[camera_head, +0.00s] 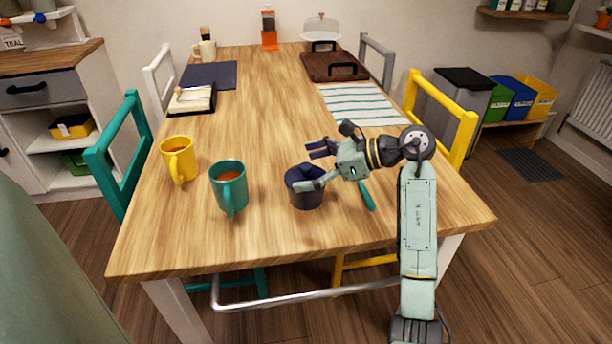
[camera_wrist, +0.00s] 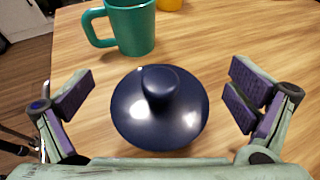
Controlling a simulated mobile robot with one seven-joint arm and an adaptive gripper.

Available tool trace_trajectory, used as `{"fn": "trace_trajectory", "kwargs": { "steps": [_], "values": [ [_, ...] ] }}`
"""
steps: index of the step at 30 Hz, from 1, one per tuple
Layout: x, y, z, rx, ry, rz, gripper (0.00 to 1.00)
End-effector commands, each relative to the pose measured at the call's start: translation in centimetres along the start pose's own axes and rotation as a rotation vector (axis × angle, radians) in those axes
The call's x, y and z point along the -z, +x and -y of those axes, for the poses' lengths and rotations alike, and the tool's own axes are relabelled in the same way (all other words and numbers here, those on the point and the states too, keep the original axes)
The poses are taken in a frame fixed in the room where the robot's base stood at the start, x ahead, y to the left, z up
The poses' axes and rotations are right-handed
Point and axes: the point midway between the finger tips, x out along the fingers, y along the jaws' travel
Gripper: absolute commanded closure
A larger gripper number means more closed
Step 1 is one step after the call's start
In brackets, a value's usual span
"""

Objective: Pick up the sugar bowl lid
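The sugar bowl (camera_head: 304,199) is dark navy and stands on the wooden table near its front edge. Its lid (camera_wrist: 140,118), round and glossy with a knob (camera_wrist: 160,84) in the middle, fills the centre of the wrist view and hides the bowl below. My gripper (camera_head: 316,167) is at the bowl, and one finger covers part of the lid in the head view. In the wrist view my gripper (camera_wrist: 160,93) is open, with one finger left and one right of the lid. Visible gaps separate both fingers from it.
A teal mug (camera_head: 229,193) stands just left of the bowl, with a yellow mug (camera_head: 178,160) further left. A teal stick-like item (camera_head: 366,195) lies to the right. A striped cloth (camera_head: 360,105) and brown tray (camera_head: 333,68) lie further back.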

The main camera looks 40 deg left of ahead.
Motion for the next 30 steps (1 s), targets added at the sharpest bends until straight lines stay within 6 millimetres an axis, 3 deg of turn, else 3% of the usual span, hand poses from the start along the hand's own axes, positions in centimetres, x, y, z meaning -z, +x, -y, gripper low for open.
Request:
{"fn": "trace_trajectory", "kwargs": {
  "steps": [30],
  "values": [
    [0.01,-0.02,-0.01,-0.001,0.001,0.0,0.7]
  ]
}}
